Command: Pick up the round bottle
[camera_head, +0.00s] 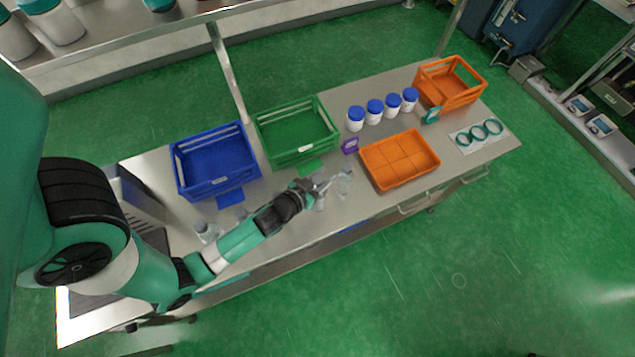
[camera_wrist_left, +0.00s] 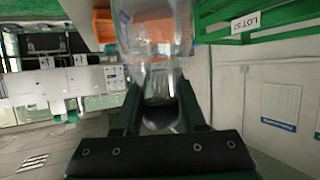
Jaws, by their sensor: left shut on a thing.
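My left gripper (camera_head: 318,186) is over the front part of the table, between the green crate and the low orange tray. It is shut on a clear, see-through bottle (camera_head: 344,181). In the left wrist view the fingers (camera_wrist_left: 160,98) close around the bottle's narrower part, and its wide clear body (camera_wrist_left: 156,30) extends past the fingertips. The bottle looks rounded, but its full outline is cut off at the top of that view. Whether it touches the table is hard to tell. My right gripper is not in view.
Other clear containers (camera_head: 207,232) stand near my left forearm. A blue crate (camera_head: 214,165), a green crate (camera_head: 297,134), a low orange tray (camera_head: 400,160) and an orange crate (camera_head: 450,85) are on the table. Several white jars with blue lids (camera_head: 375,112) stand behind the tray.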

